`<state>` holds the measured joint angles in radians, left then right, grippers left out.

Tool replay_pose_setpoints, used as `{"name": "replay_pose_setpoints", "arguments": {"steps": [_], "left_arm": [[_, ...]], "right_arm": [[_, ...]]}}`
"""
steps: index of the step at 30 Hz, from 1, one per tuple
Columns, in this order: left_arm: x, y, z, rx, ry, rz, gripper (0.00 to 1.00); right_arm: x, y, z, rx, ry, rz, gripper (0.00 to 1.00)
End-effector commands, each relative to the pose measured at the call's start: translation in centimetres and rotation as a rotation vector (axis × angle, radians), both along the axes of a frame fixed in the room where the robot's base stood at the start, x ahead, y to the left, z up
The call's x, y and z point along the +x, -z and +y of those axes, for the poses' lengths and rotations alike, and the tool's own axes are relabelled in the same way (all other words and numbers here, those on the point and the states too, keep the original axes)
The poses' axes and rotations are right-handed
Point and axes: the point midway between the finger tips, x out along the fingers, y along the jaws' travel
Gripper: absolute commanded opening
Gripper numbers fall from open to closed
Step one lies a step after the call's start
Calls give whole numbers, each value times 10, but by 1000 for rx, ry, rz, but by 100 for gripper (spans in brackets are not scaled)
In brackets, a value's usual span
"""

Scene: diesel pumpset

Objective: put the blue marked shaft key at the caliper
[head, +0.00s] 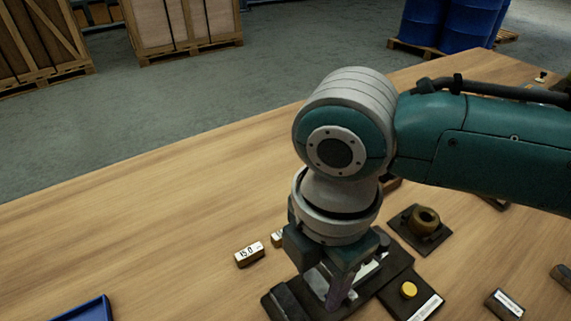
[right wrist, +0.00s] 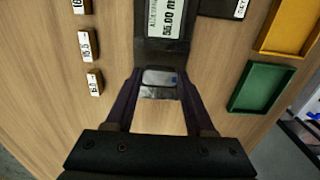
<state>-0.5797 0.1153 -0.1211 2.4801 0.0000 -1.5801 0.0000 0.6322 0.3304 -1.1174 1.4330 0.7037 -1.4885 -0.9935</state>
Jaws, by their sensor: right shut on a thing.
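The shaft key (right wrist: 159,77), a small grey metal block with a blue mark at one end, is between the fingertips of my right gripper (right wrist: 160,85) in the right wrist view. The gripper is shut on it. The key is over the near end of the dark caliper stand (right wrist: 152,52), just below its display (right wrist: 166,18) reading 55.00 mm; I cannot tell whether it touches the stand. In the head view my right gripper (head: 338,292) points down over the dark caliper stand (head: 285,302), and the key is hidden there. My left gripper is not in view.
Small number-marked blocks (right wrist: 88,46) stand left of the caliper; one (head: 249,254) reads 15.0. A green tray (right wrist: 262,88) and a yellow tray (right wrist: 290,28) lie right in the wrist view. A brass ring (head: 424,220) and a yellow button (head: 408,290) are right of the gripper.

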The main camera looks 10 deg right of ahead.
Motion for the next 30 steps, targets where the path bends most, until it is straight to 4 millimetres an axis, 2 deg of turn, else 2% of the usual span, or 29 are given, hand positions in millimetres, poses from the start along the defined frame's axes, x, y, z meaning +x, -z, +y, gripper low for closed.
{"name": "replay_pose_setpoints", "arguments": {"steps": [1, 6, 30], "left_arm": [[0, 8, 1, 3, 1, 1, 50], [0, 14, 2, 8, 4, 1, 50], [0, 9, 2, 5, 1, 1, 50]], "right_arm": [[0, 9, 0, 0, 0, 1, 0], [0, 19, 0, 0, 0, 0, 0], [0, 19, -1, -1, 0, 1, 0]]}}
